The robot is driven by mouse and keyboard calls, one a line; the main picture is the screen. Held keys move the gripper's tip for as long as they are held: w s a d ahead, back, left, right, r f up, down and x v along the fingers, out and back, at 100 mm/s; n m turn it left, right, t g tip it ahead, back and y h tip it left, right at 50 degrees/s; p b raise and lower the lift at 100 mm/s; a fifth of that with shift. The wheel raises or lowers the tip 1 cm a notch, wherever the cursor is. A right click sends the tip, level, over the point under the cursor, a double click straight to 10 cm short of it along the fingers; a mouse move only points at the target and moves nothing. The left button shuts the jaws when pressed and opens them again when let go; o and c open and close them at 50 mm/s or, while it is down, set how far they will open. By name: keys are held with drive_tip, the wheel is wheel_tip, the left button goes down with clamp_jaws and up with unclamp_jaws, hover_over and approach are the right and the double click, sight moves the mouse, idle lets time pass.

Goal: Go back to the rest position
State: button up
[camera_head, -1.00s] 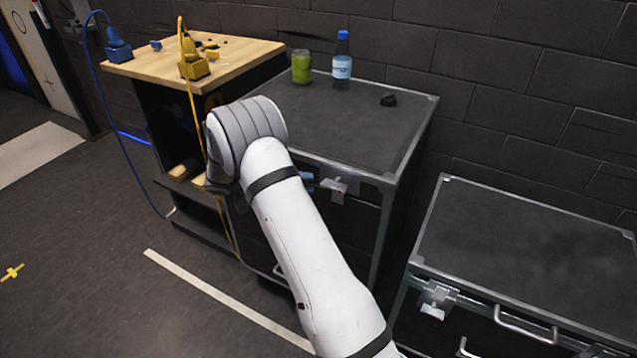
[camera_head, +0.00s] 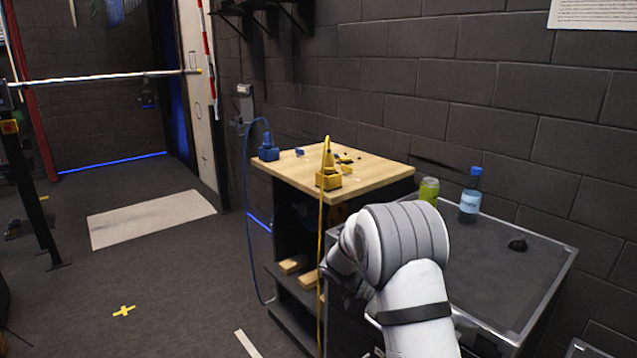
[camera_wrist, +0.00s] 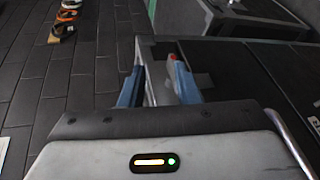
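In the wrist view my gripper (camera_wrist: 158,86) shows two blue-tipped fingers set apart, with nothing held between them. In the head view my white arm (camera_head: 415,300) rises from the bottom right and bends at a grey-banded joint in front of the dark case. The fingers are hidden behind the arm there. A blue button box (camera_head: 268,152) and a yellow one (camera_head: 328,180) sit on the wooden-topped stand (camera_head: 375,172), left of and beyond the arm, each with a cable hanging down.
A dark case (camera_head: 500,275) right of the arm carries a green jar (camera_head: 429,190), a blue-capped bottle (camera_head: 470,197) and a small black lump (camera_head: 517,244). A brick wall stands behind. Open floor (camera_head: 150,290) lies left, with a yellow cross mark (camera_head: 124,311).

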drive_tip(key=s+a+r+n+t+y+p, duration=0.1)
drive_tip(key=s+a+r+t+y+p, duration=0.1)
drive_tip(key=s, duration=0.4)
drive_tip(key=s+a+r+n+t+y+p, duration=0.2)
drive_tip(key=s+a+r+t+y, duration=0.1)
drive_tip(key=s+r+t+y, duration=0.2)
drive_tip(key=s+a+r+n+t+y+p, duration=0.1)
drive_tip(key=s+a+r+t+y+p, duration=0.1)
drive_tip(key=s+r+y, duration=0.3)
drive_tip(key=shift+s+a+n+t, duration=0.3)
drive_tip(key=shift+s+t, duration=0.5)
drive_tip(key=shift+s, duration=1.4)
